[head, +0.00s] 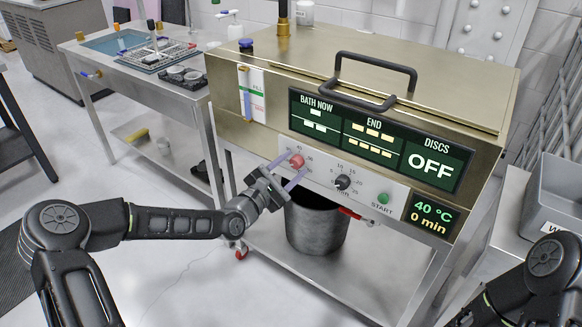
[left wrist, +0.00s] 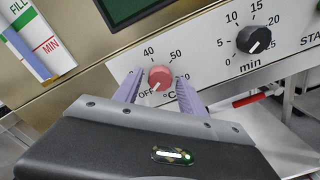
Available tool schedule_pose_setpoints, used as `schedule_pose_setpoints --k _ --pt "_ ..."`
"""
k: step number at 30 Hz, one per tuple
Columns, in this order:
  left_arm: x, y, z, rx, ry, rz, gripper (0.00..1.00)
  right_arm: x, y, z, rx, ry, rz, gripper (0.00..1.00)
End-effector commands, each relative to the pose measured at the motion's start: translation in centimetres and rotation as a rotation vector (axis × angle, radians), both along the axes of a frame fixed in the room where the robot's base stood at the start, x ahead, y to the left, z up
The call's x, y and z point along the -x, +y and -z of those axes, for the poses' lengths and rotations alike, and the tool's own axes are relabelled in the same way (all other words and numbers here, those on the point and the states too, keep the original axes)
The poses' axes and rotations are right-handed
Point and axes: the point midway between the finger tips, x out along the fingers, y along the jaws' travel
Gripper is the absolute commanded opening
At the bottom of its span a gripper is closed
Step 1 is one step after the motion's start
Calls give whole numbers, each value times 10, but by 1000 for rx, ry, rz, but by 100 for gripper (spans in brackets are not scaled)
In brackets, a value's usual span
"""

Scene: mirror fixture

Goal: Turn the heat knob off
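The red heat knob (head: 296,161) sits on the white control panel of the bath. In the left wrist view the knob (left wrist: 159,77) has a scale with OFF, 40 and 50 around it, marked °C. Its white mark points down and left, toward the OFF label. My left gripper (head: 290,173) is open, with one purple finger on each side of the knob. In the left wrist view my left gripper (left wrist: 158,80) shows small gaps between fingers and knob. My right arm shows at the lower right of the head view, but its gripper is out of frame.
A black minute knob (head: 342,182) and a green START button (head: 383,198) are to the right. The large display (head: 432,165) reads OFF; the small display (head: 432,214) reads 40 °C and 0 min. A dark pot (head: 316,225) stands below the panel.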

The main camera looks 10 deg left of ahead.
Motion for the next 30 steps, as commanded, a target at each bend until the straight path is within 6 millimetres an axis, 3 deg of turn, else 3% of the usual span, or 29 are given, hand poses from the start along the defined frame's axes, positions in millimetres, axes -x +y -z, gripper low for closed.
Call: schedule_pose_setpoints --k 13,24,30 --pt "7 4 0 -2 -1 -1 54 0 0 -1 0 0 0 36" --pt "60 25 0 -2 0 -2 54 0 0 -7 0 0 0 36" --pt "73 29 0 -1 0 0 54 0 0 -8 0 0 0 36"
